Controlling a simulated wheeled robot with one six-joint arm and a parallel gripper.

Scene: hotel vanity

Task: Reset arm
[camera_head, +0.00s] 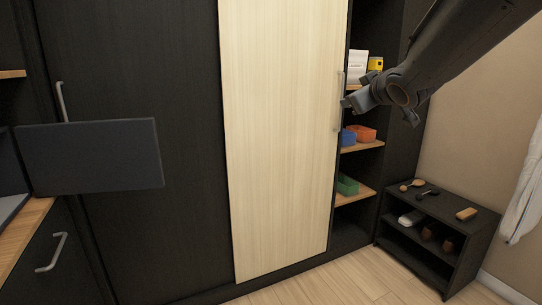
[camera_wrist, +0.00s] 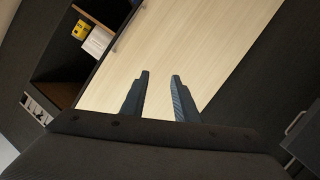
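My arm comes in from the upper right in the head view, and my gripper (camera_head: 348,102) is at the right edge of the pale wooden sliding door (camera_head: 275,140), close to its vertical handle (camera_head: 338,100). In the wrist view, the two dark fingers of my gripper (camera_wrist: 160,80) stand apart with nothing between them. The pale door (camera_wrist: 190,40) lies beyond the fingertips. From these views I cannot tell whether a finger touches the handle.
Open shelves (camera_head: 362,148) right of the door hold a blue bin (camera_head: 347,138), an orange bin (camera_head: 365,133) and a green bin (camera_head: 347,185). A low black rack (camera_head: 440,225) with brushes and shoes stands at the right. A dark panel (camera_head: 90,157) juts out left. The floor (camera_head: 345,285) in front is clear.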

